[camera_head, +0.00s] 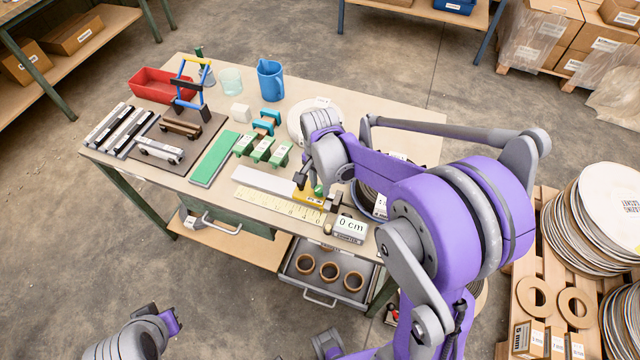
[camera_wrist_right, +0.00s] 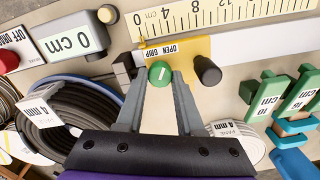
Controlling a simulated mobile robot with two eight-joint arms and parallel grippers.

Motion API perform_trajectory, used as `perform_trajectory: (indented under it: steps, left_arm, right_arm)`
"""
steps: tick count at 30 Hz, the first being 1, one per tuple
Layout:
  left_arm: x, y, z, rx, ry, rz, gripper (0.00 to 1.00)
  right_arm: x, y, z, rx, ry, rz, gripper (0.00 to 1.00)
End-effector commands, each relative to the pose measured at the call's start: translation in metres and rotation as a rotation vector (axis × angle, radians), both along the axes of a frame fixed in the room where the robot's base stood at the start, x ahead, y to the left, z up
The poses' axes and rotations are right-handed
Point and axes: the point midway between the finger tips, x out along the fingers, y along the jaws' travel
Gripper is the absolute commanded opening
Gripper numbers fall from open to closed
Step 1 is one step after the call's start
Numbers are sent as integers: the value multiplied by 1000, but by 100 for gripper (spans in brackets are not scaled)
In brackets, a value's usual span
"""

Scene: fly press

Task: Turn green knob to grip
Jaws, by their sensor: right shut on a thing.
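The green knob (camera_wrist_right: 160,74) sits on a yellow block (camera_wrist_right: 180,48) with a label reading OPEN and GRIP. A white line marks the knob's top. My right gripper (camera_wrist_right: 159,80) is shut on the knob, one finger on each side. In the head view the green knob (camera_head: 318,190) shows only in part beside my right gripper (camera_head: 316,182). The yellow block (camera_head: 307,197) sits at the ruler (camera_head: 270,206) near the table's front edge. A dark handle (camera_wrist_right: 207,70) stands on the block's right in the wrist view.
A sign reading 0 cm (camera_head: 350,229) stands at the table's front edge. Coiled strips (camera_wrist_right: 62,125) lie close beside my right gripper. Green length blocks (camera_head: 262,149) and a green strip (camera_head: 214,159) lie further left. An open drawer (camera_head: 328,288) holds rings below.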

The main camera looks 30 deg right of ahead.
Motion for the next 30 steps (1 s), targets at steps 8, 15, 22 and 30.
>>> perform_trajectory:
  steps: [8, 15, 22, 30]
  left_arm:
    - [-1, 0, -4, 0, 2, 0, 0]
    - [-3, 0, -11, 0, 6, 0, 0]
    - [-5, 0, -19, 0, 10, 0, 0]
    - [-7, 0, -26, 0, 13, 0, 0]
  right_arm:
    - [0, 0, 0, 0, 0, 66, 0]
    - [0, 0, -1, 0, 0, 232, 0]
    - [1, 0, -1, -1, 0, 449, 0]
    - [1, 1, 0, -1, -1, 699, 0]
